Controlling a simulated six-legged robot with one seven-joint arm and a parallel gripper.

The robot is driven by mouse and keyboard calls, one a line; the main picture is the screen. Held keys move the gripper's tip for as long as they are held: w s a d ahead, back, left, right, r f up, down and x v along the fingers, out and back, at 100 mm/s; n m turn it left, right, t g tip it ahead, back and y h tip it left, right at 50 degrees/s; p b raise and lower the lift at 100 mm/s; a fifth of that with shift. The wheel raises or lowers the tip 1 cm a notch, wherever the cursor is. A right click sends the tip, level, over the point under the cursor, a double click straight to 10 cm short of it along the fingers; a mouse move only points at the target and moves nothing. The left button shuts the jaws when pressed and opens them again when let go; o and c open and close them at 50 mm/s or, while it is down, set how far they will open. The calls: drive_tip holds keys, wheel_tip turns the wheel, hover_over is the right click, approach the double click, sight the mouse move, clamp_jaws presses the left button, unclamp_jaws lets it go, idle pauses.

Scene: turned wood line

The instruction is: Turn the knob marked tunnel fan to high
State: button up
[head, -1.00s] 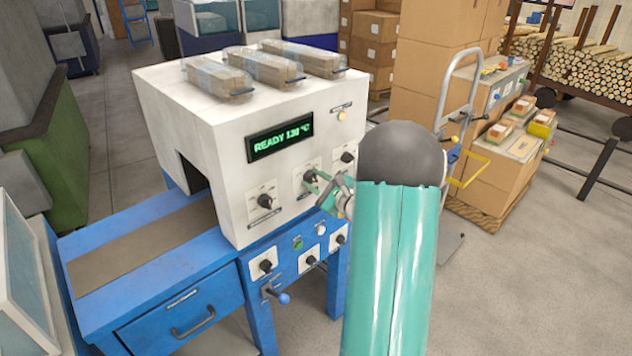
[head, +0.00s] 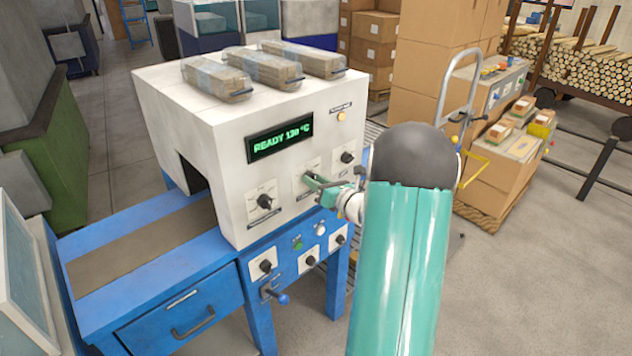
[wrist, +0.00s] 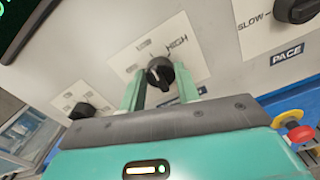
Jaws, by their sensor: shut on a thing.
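In the wrist view a round black knob (wrist: 160,73) sits on a pale plate (wrist: 148,50) with HIGH printed at its upper right. My gripper (wrist: 159,84) has its two green fingers on either side of the knob, shut on it. The name label below this knob is hidden behind my gripper, so I cannot read it. The direction of its pointer is unclear. In the head view my gripper (head: 314,182) is at the middle of the upper knob row on the white machine (head: 228,190), and its fingers cover the knob there.
A knob marked PACE (wrist: 297,10) is to the right and another black knob (wrist: 82,110) to the left. A red button (wrist: 300,133) is at lower right. The machine's display (head: 280,136) reads READY 130 °C. More knobs and a blue-tipped lever (head: 282,298) are below.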

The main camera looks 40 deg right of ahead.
drive_tip(key=m, duration=1.1)
drive_tip(key=shift+f, duration=0.1)
idle(0.5)
drive_tip(key=o, duration=1)
drive_tip(key=shift+s, duration=0.1)
drive_tip(key=s, duration=1.3)
drive_tip(key=shift+s+d, duration=0.2)
drive_tip(key=shift+s, duration=0.15)
